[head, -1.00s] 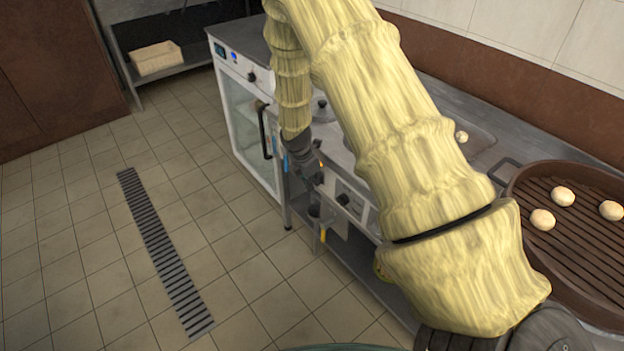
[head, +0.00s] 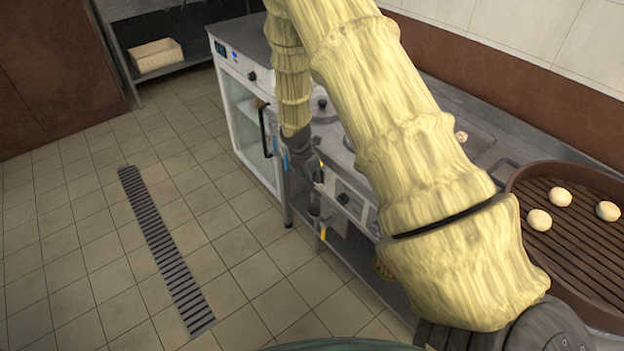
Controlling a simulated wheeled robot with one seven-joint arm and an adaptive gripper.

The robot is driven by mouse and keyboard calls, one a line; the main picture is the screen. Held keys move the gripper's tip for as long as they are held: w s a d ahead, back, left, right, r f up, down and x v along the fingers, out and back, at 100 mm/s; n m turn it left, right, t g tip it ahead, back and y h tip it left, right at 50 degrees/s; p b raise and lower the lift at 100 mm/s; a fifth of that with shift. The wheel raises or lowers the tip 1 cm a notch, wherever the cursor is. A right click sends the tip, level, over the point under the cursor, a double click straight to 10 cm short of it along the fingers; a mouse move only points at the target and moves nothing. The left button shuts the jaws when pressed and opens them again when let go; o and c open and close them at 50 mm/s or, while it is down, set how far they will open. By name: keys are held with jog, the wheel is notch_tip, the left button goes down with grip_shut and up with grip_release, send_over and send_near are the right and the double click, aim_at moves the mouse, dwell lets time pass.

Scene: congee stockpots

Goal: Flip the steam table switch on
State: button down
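The steam table's front control panel (head: 351,196) shows in the head view just right of my gripper, with a dark knob or switch (head: 343,198) on it. The switch itself is too small to tell its position. My arm, in a pale yellow sleeve, crosses the view and hides much of the steam table and part of its front. My gripper (head: 313,190) is dark and hangs at the front edge of the counter, close to the left end of the panel. I cannot tell whether it touches the panel. Its fingers are too small and dark to read as open or shut.
A white glass-door cabinet (head: 245,125) stands left of my gripper. A round brown steamer tray (head: 520,215) with several pale buns sits on the counter at right. A low shelf with a beige bin (head: 156,62) is at the back left. The tiled floor with a drain grate (head: 165,250) is clear.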

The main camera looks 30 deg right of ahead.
jog(key=a+r, duration=0.8)
jog(key=r, duration=0.1)
jog(key=s+a+f+m+y+p, duration=0.2)
jog(key=s+a+f+m, duration=0.25)
jog(key=s+f, duration=0.35)
jog(key=s+a+f+m+y+p, duration=0.1)
jog(key=s+a+f+m+p, duration=0.1)
jog(key=s+a+f+m, duration=0.65)
jog(key=s+m+p, duration=0.2)
jog(key=s+m, duration=0.4)
jog(key=s, duration=1.6)
jog(key=shift+s+f, duration=0.2)
jog(key=shift+s, duration=0.2)
jog(key=shift+a, duration=0.1)
